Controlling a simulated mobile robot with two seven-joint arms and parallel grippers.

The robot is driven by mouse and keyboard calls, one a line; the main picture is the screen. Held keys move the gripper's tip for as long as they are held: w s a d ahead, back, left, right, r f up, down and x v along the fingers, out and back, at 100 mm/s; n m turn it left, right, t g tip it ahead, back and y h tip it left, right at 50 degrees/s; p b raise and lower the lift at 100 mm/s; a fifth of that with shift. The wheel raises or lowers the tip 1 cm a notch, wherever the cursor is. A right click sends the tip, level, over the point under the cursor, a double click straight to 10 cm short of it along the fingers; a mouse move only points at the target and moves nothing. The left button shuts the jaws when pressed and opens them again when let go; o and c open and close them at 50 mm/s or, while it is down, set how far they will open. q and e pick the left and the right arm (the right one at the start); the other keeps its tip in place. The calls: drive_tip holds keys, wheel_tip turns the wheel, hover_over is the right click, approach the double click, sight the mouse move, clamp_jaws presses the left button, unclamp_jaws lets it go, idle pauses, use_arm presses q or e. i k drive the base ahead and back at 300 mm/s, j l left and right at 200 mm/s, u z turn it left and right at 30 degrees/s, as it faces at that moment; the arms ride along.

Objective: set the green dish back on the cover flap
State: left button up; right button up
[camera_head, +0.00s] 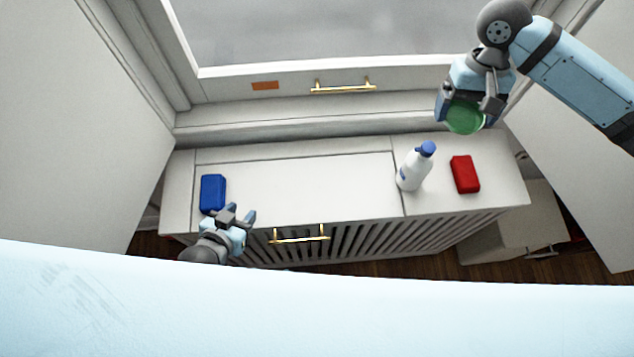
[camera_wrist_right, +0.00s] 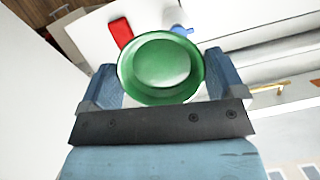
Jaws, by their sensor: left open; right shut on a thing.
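The green dish (camera_head: 465,120) is in my right gripper (camera_head: 470,103), held in the air above the right end of the cabinet top. In the right wrist view the round dish (camera_wrist_right: 161,66) sits between the two blue fingers (camera_wrist_right: 160,85). The cover flap (camera_head: 300,180) is the wide white panel in the cabinet top. It lies flat, with a brass handle (camera_head: 300,236) at its front edge. My left gripper (camera_head: 239,214) is open and empty at the flap's front left, close to the blue block (camera_head: 213,193).
A white bottle with a blue top (camera_head: 412,168) stands near the flap's right edge. A red block (camera_head: 465,174) lies right of it and also shows in the wrist view (camera_wrist_right: 120,33). The window frame with a brass handle (camera_head: 343,87) rises behind. The flap's middle is clear.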

sight(296, 192)
drive_tip(key=u, duration=1.45)
drive_tip(key=k+l+u, duration=0.25)
drive_tip(key=k+u, duration=0.25)
drive_tip(key=k, duration=0.15)
